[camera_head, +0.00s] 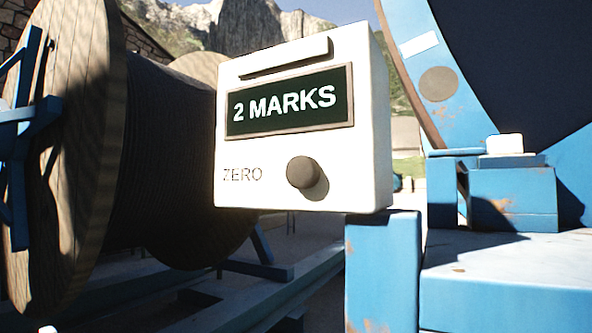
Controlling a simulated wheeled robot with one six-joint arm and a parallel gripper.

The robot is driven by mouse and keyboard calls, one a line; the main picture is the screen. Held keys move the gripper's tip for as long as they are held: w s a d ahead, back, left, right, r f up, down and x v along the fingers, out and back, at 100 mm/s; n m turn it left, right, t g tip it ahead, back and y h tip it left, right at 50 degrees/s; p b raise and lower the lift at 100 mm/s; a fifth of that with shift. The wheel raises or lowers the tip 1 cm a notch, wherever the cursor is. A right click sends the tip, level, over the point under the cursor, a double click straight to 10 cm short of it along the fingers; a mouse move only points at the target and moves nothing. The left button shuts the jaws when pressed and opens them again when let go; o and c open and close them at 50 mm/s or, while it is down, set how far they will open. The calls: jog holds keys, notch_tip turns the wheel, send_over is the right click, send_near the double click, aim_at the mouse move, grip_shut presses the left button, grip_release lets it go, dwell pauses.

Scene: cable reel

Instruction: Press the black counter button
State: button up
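The black counter button (303,172) is a round dark knob on the lower front face of a white counter box (283,186). The word ZERO is marked to its left. A dark display (290,101) above it reads "2 MARKS". The button stands out from the face and nothing covers it. The box sits by the top of a blue post (383,275), its face seen at a slight angle. My gripper is not in view, so its opening and its distance from the button cannot be told.
A large wooden cable reel (88,150) stands at left on a blue stand. Blue rusted machinery (505,280) with a big blue-rimmed wheel (432,70) fills the right side. The space before the button looks clear.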

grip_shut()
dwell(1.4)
